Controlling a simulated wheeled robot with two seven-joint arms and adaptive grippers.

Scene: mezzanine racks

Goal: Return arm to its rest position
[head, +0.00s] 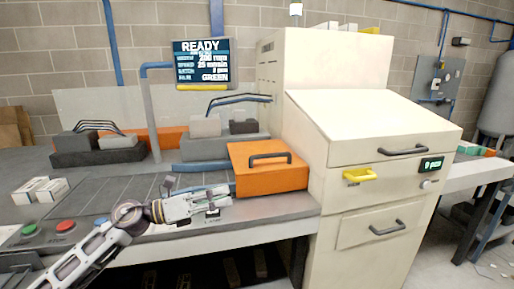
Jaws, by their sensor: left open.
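My left arm comes in from the lower left, and my left gripper (222,194) is over the front part of the grey bench. Its fingers point right and are open, with nothing seen between them. A small dark and white item (212,213) shows just below the fingers; I cannot tell what it is. An orange box (268,178) with a dark handle is just right of the fingertips, apparently apart from them. My right gripper is not in view.
A cream machine (345,200) with drawers and a yellow handle (360,175) stands at right. A screen (202,62) reads READY. Green and red buttons (65,226) and white boxes (40,190) are at left. The bench (120,178) is mostly clear in the middle.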

